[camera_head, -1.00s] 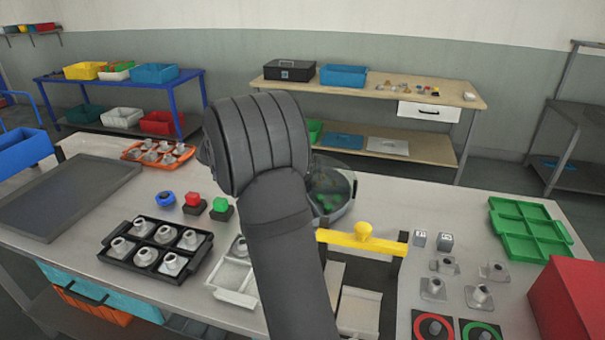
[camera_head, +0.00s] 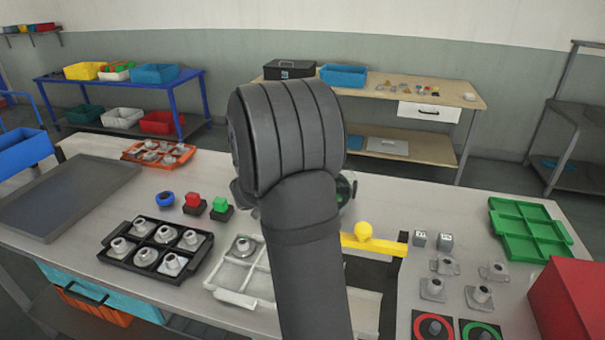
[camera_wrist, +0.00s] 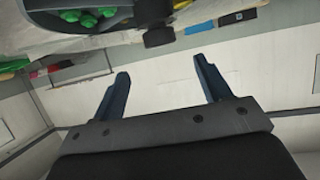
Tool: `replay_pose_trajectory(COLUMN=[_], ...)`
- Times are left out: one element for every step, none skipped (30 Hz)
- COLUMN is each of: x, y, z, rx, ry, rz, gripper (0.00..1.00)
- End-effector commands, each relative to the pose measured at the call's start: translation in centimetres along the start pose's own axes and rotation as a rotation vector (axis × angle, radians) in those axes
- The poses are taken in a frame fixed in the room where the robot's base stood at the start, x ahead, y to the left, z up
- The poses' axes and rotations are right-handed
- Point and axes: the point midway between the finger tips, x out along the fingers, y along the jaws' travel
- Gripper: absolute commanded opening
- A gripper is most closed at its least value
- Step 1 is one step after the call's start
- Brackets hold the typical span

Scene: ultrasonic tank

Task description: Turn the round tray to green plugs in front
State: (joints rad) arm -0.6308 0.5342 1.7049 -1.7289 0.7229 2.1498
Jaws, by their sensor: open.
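The round tray (camera_head: 345,190) is mostly hidden behind my arm in the head view; only a sliver of its clear cover and dark rim shows at the arm's right side. In the wrist view, part of the round tray (camera_wrist: 62,31) shows at the top left, with green plugs (camera_wrist: 88,19) in it. A dark knob or block (camera_wrist: 158,37) sticks out near its edge. My gripper (camera_wrist: 163,80) is open and empty, its two fingers apart, with no contact on the tray. The head view hides my gripper behind the arm.
A yellow bar with a knob (camera_head: 364,239) stands right of my arm. A black tray of metal parts (camera_head: 155,247) and a white divided tray (camera_head: 240,270) lie left. A green tray (camera_head: 530,230) and red box (camera_head: 575,300) stand right.

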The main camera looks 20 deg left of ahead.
Motion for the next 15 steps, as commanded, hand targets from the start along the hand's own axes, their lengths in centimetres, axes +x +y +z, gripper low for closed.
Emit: replay_pose_trajectory(x=[1.2, 1.9, 2.8, 3.4, 4.0, 4.9, 5.5, 6.1, 6.9, 7.4, 7.9, 8.6, 9.0, 9.3, 9.8], y=[0.1, 0.1, 0.1, 0.1, 0.1, 0.1, 0.1, 0.1, 0.1, 0.0, 0.1, 0.1, 0.1, 0.1, 0.0], z=[0.0, 0.1, 0.1, 0.1, 0.1, 0.1, 0.1, 0.0, 0.0, 0.0, 0.0, 0.0, 0.0, 0.0, 0.0], rx=[0.001, 0.001, 0.001, 0.000, 0.001, 0.001, 0.002, 0.002, 0.001, 0.001, 0.002, 0.002, 0.002, 0.002, 0.002], ry=[-0.001, -0.002, -0.001, -0.001, -0.001, -0.001, -0.001, -0.001, -0.001, -0.001, -0.001, -0.001, -0.001, 0.000, 0.000], rz=[0.003, 0.004, 0.004, 0.004, 0.003, 0.003, 0.004, 0.004, 0.003, 0.002, 0.002, 0.003, 0.003, 0.003, 0.002], gripper=[0.70, 0.70, 0.70, 0.70, 0.70, 0.70, 0.70, 0.70, 0.70, 0.70, 0.70, 0.70, 0.70, 0.70, 0.70])
